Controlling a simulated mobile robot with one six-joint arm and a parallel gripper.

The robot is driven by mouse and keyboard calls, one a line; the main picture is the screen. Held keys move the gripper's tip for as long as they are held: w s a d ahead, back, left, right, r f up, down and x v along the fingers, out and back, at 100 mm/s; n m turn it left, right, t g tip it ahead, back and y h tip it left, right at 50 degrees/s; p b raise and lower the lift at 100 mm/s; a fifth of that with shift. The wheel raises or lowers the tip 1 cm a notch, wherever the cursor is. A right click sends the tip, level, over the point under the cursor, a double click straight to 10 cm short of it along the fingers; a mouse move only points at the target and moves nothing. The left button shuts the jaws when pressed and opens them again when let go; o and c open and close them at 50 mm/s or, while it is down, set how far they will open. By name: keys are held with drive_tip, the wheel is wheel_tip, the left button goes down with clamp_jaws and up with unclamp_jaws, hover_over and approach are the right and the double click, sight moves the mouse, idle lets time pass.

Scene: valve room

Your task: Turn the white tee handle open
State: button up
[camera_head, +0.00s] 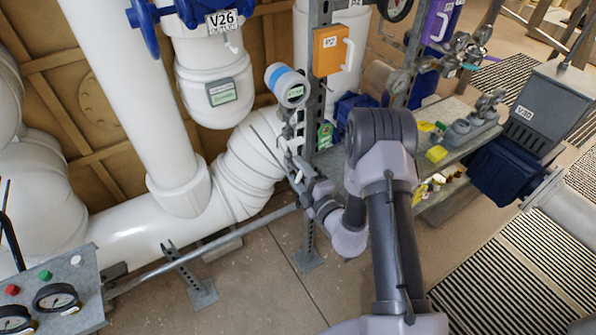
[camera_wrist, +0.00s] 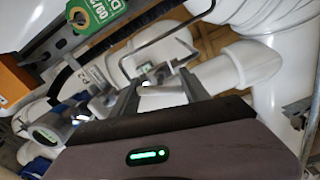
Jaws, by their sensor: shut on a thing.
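The white tee handle (camera_wrist: 158,74) sits between my fingertips in the wrist view, in front of white pipework. My gripper (camera_wrist: 160,82) is shut on it, with one finger on each side. In the head view my gripper (camera_head: 298,168) reaches the lower part of the dark upright post, beside the white pipe elbow. The handle is small there and largely hidden by my gripper, so its exact angle cannot be told.
A perforated upright post (camera_head: 318,120) stands beside my gripper. An orange box labelled PZ (camera_head: 330,50) and a blue-and-white gauge (camera_head: 287,84) are above. A green tag (camera_wrist: 97,14) hangs close in the wrist view. A shelf with small items (camera_head: 450,150) is to the right.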

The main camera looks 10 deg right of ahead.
drive_tip(key=n, duration=0.4)
drive_tip(key=shift+n, duration=0.4)
idle(0.4)
drive_tip(key=o, duration=1.4)
drive_tip(key=shift+s, duration=0.15)
drive_tip(key=p+v, duration=0.1)
drive_tip(key=v, duration=1.6)
